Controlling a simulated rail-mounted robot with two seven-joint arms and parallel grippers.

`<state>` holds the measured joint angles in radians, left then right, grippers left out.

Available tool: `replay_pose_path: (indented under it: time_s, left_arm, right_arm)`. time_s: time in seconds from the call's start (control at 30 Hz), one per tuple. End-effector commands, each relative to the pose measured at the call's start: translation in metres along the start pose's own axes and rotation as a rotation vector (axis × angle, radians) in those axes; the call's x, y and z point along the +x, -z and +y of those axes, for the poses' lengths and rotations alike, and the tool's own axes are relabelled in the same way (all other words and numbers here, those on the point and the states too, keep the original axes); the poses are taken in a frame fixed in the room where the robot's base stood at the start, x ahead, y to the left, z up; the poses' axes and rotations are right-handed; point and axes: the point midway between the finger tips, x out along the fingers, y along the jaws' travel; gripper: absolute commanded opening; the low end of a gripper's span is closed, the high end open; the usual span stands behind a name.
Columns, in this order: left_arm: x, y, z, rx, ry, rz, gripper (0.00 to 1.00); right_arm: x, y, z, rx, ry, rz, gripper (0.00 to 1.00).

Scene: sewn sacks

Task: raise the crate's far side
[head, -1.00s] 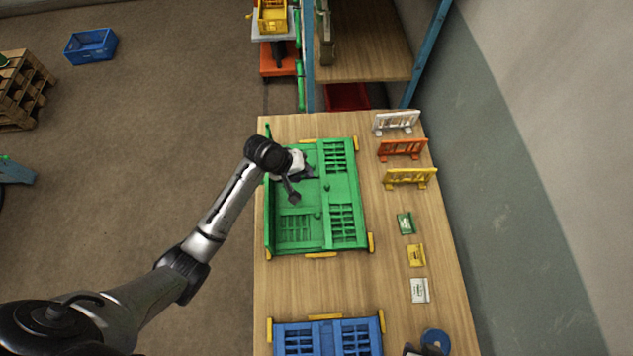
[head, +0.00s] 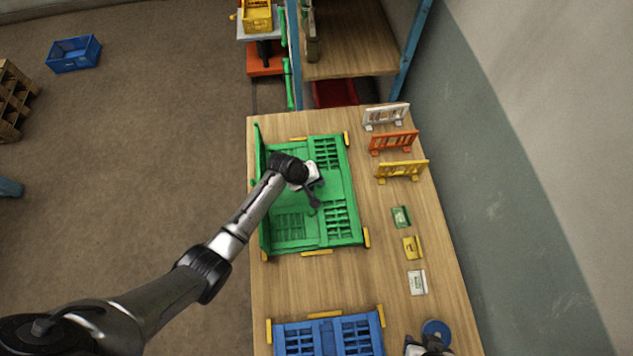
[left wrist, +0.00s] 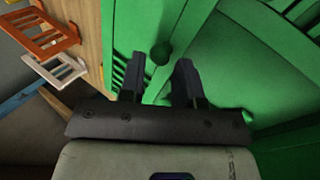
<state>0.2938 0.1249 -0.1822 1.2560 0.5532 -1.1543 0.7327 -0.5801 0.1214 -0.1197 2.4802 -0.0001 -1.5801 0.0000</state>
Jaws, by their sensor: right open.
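The green crate (head: 343,226) lies on the wooden table. Its left wall (head: 262,200) stands up along the table's left edge, and its other slatted panels lie folded flat. My left gripper (head: 315,197) is over the middle of the flat panels. In the left wrist view the two dark fingers of my left gripper (left wrist: 161,72) are apart. My right gripper (head: 427,349) is only partly in view at the bottom edge, beside a blue round thing.
Yellow blocks (head: 317,253) sit around the crate. A blue folded crate (head: 330,337) lies nearer. White, orange and yellow small barriers (head: 402,170) stand on the right, with small cards (head: 412,247) below them. A shelf rack (head: 345,50) stands beyond the table.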

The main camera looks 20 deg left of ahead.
Motion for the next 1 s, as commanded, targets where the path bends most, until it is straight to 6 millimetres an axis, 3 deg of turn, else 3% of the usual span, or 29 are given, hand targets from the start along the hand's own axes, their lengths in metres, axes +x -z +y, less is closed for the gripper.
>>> replay_pose_path:
  time_s: [0.2, 0.53, 0.83, 1.0]
  left_arm:
    - [0.0113, -0.0006, 0.0001, 0.001, 0.0, 0.0, 0.31]
    - [0.0125, -0.0005, 0.0001, 0.001, 0.0, 0.0, 0.31]
    - [0.0123, -0.0004, -0.0001, 0.001, 0.0, 0.0, 0.02]
    - [0.0122, -0.0004, -0.0001, 0.001, 0.0, 0.0, 0.0]
  right_arm:
    - [0.0016, 0.0, -0.0016, 0.005, 0.004, 0.001, 0.43]
    - [0.0016, 0.0, -0.0018, 0.005, 0.005, 0.001, 0.43]
    - [0.0016, -0.0003, -0.0005, 0.0, 0.001, 0.0, 0.43]
    - [0.0017, -0.0006, 0.001, -0.004, -0.003, 0.0, 0.43]
